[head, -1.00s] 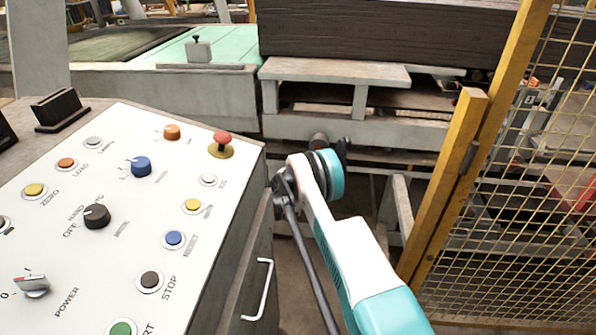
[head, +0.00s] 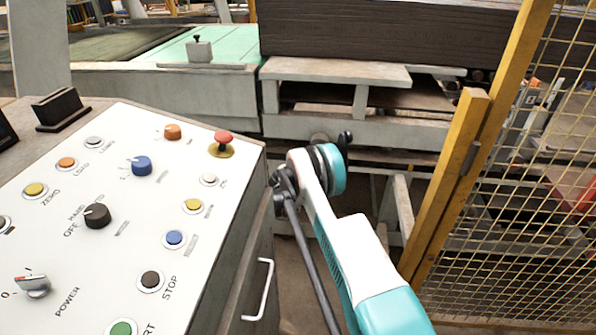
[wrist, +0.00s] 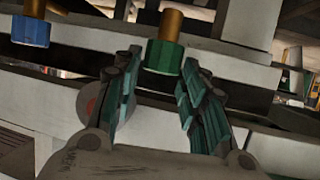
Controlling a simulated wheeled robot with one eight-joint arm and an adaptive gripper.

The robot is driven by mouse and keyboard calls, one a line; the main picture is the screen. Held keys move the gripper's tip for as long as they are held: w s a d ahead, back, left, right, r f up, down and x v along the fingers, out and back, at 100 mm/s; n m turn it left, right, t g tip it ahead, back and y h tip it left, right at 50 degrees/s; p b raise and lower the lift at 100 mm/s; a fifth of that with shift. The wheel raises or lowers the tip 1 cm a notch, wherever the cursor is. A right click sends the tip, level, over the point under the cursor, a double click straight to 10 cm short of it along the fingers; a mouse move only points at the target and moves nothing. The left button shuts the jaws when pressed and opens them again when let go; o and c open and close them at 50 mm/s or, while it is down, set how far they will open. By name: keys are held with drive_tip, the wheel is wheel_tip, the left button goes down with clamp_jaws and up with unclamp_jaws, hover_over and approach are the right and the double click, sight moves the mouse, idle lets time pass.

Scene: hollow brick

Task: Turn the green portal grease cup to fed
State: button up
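The green grease cup (wrist: 163,57), topped by a brass-coloured stem, shows in the upper middle of the wrist view. My gripper (wrist: 161,66) is open, with one dark ridged finger to each side of the cup's lower part in the picture. A gap shows between the cup and each finger, and I see no contact. How far the fingertips reach along the cup is hard to tell. In the head view the cup cannot be made out and my gripper is mostly hidden behind my white and teal arm.
A blue cup (wrist: 30,31) with a similar stem sits at the upper left of the wrist view. In the head view, a control panel (head: 125,215) stands left, a yellow mesh fence (head: 515,190) right, and a grey machine frame (head: 365,130) ahead.

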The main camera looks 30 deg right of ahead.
wheel_tip(320, 180, up, 8)
drive_tip(key=shift+r, duration=0.15)
idle(0.3)
